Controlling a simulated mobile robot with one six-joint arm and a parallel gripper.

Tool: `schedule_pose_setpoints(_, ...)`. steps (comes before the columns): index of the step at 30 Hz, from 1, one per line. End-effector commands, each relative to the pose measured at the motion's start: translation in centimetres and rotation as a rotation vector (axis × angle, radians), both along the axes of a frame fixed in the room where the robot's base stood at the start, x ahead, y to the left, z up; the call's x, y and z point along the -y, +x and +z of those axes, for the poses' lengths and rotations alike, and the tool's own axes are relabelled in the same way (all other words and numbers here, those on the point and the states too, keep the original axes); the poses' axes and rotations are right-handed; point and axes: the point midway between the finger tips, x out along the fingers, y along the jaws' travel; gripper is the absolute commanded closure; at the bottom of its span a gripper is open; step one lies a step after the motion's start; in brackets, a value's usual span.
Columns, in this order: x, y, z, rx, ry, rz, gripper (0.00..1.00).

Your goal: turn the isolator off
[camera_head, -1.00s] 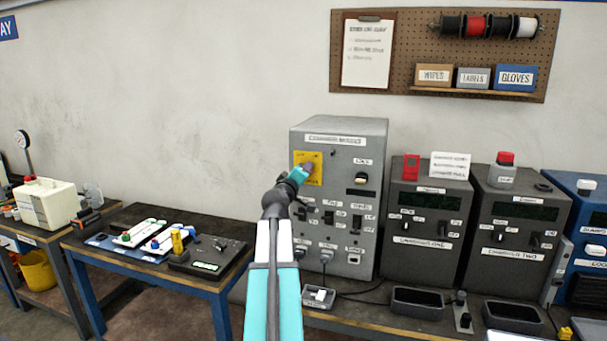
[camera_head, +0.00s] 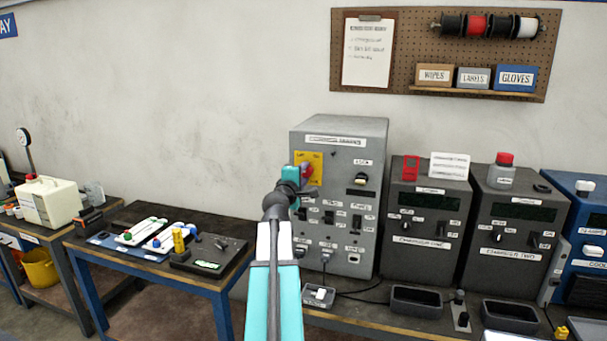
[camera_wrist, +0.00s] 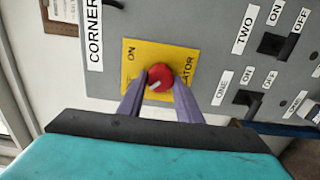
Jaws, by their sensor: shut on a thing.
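The isolator is a red rotary knob (camera_wrist: 160,76) on a yellow plate (camera_wrist: 131,88) marked ON and, partly hidden, ISOLATOR. In the head view the yellow plate (camera_head: 318,160) is at the upper left of a tall grey cabinet (camera_head: 345,135), with the red knob (camera_head: 307,171) at its lower left part. My gripper (camera_wrist: 160,88) is shut on the knob, with one purple finger on each side. A pale mark shows on the knob's face. My fingers hide part of the plate, and any OFF label on it cannot be seen.
Black switches labelled ONE (camera_wrist: 246,98) and TWO (camera_wrist: 276,45) sit close beside the plate on the same panel. Two dark grey units (camera_head: 425,262) stand right of the cabinet. A bench with a tool tray (camera_head: 208,258) is at the left.

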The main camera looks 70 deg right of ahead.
Motion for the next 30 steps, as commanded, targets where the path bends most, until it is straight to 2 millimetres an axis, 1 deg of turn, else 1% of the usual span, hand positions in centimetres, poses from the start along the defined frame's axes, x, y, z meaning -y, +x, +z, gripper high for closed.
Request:
schedule_pose_setpoints(9,-0.01,-0.03,-0.1,-0.006,0.001,-0.001,0.91)
schedule_pose_setpoints(10,-0.01,-0.02,-0.1,-0.006,0.001,-0.001,0.67)
schedule_pose_setpoints(13,-0.02,-0.02,-0.08,-0.006,0.001,-0.001,0.5)
schedule_pose_setpoints(24,-0.11,0.0,-0.04,-0.003,0.0,0.0,0.5)
schedule_pose_setpoints(30,-0.95,-0.07,-0.09,-0.003,0.0,0.0,0.5)
